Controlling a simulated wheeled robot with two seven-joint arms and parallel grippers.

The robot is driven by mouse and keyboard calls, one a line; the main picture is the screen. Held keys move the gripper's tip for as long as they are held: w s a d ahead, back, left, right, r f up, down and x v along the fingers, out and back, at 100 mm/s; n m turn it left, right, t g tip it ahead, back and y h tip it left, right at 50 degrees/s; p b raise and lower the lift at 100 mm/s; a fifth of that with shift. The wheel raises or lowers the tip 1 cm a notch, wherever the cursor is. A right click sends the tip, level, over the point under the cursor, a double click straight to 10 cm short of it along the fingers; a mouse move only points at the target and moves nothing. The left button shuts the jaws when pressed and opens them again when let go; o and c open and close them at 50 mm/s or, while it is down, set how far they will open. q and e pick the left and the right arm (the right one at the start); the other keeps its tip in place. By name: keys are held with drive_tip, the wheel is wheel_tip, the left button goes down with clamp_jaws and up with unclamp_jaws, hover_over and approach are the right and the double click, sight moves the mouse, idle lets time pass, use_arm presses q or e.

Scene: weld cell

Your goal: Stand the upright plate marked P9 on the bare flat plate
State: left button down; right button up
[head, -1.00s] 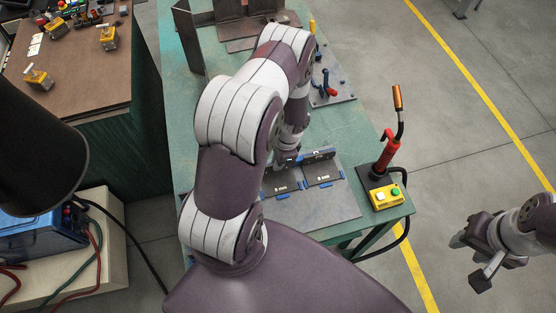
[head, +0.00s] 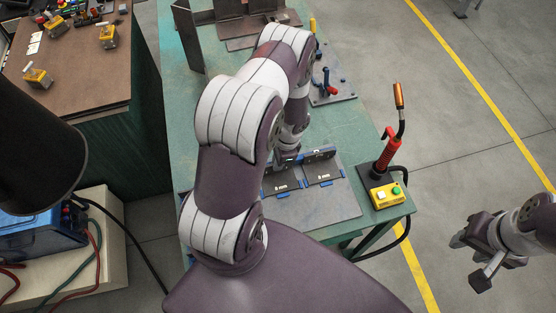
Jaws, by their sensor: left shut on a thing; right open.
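My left gripper (head: 287,160) reaches down at the rack and is shut on a thin plate, mostly hidden by my wrist and arm. I cannot read a P9 mark. The rack (head: 325,205) is a grey base near the front of the green table, with dark slots, blue edges and thickness labels. At the back of the table, brown flat plates (head: 240,44) lie with upright pieces behind them; my arm hides part of that area, and I cannot tell which plate is bare. My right gripper (head: 473,258) is open and empty, off the table's right side.
A red torch (head: 387,152) stands in a holder beside a yellow button box (head: 385,195) at the table's front right. A clamp fixture (head: 328,90) is at the right edge. A tall angled piece (head: 188,37) stands at the back left. Bare green tabletop (head: 345,128) lies between.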

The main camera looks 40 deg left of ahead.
use_arm(q)
drive_tip(key=shift+f, duration=0.25)
idle(0.4)
drive_tip(key=c, duration=1.2)
unclamp_jaws()
drive_tip(key=shift+o, duration=0.2)
wheel_tip(320, 180, up, 8)
drive_tip(key=p, duration=0.6)
drive_tip(key=shift+r+p, duration=0.15)
drive_tip(key=shift+p, duration=0.2)
